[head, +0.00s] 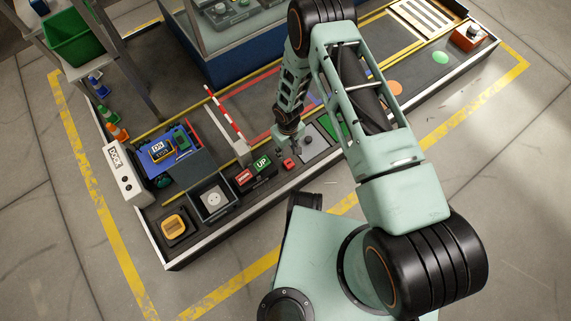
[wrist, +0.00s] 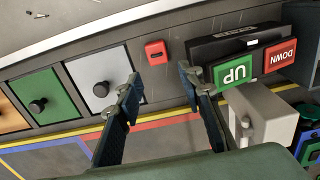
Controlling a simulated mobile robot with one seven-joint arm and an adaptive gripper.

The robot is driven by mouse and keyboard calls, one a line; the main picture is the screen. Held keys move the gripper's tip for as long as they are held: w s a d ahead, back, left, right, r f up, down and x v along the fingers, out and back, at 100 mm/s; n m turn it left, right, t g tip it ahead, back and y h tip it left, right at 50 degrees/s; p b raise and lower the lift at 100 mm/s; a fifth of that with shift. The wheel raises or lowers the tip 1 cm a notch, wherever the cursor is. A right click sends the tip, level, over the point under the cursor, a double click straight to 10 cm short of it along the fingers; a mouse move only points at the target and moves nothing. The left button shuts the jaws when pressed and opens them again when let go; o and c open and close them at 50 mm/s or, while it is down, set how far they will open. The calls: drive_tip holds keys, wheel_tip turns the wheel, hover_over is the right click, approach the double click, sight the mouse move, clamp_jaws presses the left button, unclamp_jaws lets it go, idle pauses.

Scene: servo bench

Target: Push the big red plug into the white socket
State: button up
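The big red plug (head: 289,163) is a small red block on the dark bench top, right of the green UP button. In the wrist view the red plug (wrist: 155,53) has a dark slot on its face and lies beyond the fingertips, between their lines. My gripper (head: 288,147) is over the bench just behind the plug. In the wrist view my gripper (wrist: 160,85) is open, its two fingers wide apart with nothing between them. The white socket (head: 213,199) is a round white face in a grey square housing, left of the buttons. The socket is not seen in the wrist view.
The red DOWN button (head: 244,177) and green UP button (head: 262,164) stand between plug and socket. A white barrier post (wrist: 262,114) is close to the right finger. Panels with black knobs, including a grey one (wrist: 100,72), lie left. A yellow-orange square block (head: 174,227) sits beyond the socket.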

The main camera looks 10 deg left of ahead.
drive_tip(key=b, duration=0.2)
hover_over(288, 162)
wheel_tip(288, 162, down, 5)
drive_tip(key=shift+s+f, duration=0.15)
drive_tip(key=shift+f, duration=0.15)
drive_tip(key=shift+w+f+b, duration=0.2)
drive_tip(key=shift+f+b, duration=1.25)
drive_tip(key=shift+f, duration=1.2)
drive_tip(key=shift+r, duration=0.1)
drive_tip(key=c, duration=0.8)
drive_tip(key=shift+c, duration=0.2)
